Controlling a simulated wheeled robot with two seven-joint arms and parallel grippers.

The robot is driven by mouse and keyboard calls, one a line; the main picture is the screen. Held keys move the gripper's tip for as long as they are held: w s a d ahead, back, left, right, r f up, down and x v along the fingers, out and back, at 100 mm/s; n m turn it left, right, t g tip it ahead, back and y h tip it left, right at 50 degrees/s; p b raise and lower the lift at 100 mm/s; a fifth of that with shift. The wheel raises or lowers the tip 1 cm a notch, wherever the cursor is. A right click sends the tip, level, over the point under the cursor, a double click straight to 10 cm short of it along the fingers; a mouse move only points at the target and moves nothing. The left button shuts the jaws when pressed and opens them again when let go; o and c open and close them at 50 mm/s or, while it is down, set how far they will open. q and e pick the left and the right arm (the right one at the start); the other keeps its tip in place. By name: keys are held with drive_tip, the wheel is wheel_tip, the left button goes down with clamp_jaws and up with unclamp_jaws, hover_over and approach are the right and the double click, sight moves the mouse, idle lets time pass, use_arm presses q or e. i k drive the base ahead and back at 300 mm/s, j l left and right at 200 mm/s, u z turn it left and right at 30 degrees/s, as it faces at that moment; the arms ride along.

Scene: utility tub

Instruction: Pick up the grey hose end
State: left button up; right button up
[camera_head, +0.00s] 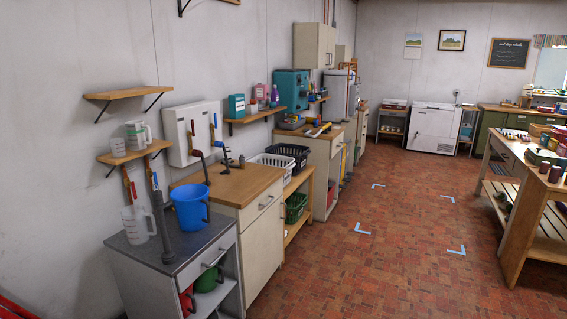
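A dark grey upright tube (163,230) stands at the left, between a white measuring jug (138,224) and a blue jug (190,207). It looks like the grey hose, with its lower end at the dark top of the low grey cabinet (176,262). Its upper end is near a copper-coloured pipe below a small wall shelf. I cannot tell whether the lower end touches the top or is fixed there. Neither of my grippers shows in the head view.
A wooden counter (228,186) with a dark tap adjoins the grey cabinet. White and black baskets (288,155) sit farther back. A wooden workbench (530,190) stands at the right. The brick-patterned floor (390,225) between is clear, with light blue corner marks.

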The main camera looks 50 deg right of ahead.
sight(242, 158)
drive_tip(key=z, duration=1.4)
